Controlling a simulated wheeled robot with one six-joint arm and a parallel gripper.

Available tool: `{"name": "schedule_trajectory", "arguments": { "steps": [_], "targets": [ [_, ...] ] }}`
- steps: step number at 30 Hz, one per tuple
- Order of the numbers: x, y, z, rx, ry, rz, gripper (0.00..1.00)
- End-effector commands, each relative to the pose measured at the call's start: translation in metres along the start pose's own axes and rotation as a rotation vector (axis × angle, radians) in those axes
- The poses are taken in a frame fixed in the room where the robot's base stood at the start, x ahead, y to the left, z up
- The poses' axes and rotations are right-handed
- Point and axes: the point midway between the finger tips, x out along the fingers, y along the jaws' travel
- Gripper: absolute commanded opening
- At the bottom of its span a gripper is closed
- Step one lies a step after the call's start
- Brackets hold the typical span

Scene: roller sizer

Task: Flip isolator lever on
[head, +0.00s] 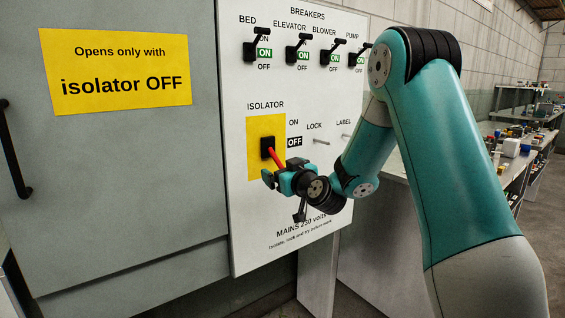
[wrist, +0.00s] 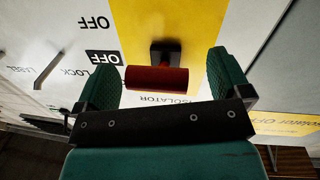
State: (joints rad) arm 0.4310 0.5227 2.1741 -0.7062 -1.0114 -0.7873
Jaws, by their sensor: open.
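The isolator lever (head: 275,155) is a red handle on a black mount, set on a yellow plate (head: 252,135) on the white panel. The handle slopes down from its mount, and the black OFF tag (head: 294,142) beside it is highlighted. My gripper (head: 280,171) is at the lower end of the handle, with its fingers open. In the wrist view the red handle (wrist: 155,78) lies between the two spread fingers of my gripper (wrist: 164,72), with gaps visible on both sides. The handle's tip is partly hidden by the gripper in the head view.
Breakers (head: 300,50) line the panel above, their tags showing ON. Two pegs by LOCK (head: 320,140) and LABEL stick out right of the isolator. A grey door (head: 120,180) with a yellow sign (head: 117,73) and black handle stands left. Cluttered benches (head: 520,150) are at right.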

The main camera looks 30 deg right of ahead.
Motion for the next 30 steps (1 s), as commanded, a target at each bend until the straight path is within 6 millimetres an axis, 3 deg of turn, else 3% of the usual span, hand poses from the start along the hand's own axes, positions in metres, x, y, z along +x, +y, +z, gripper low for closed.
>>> {"name": "schedule_trajectory", "arguments": {
  "steps": [10,19,26,30],
  "targets": [
    [0.005,0.0,0.001,0.001,0.0,0.0,0.95],
    [0.005,-0.001,0.001,0.002,0.0,-0.001,0.31],
    [0.003,0.005,-0.003,-0.001,-0.021,0.002,0.31],
    [-0.002,0.018,-0.008,-0.006,-0.071,0.01,0.31]
  ]
}}
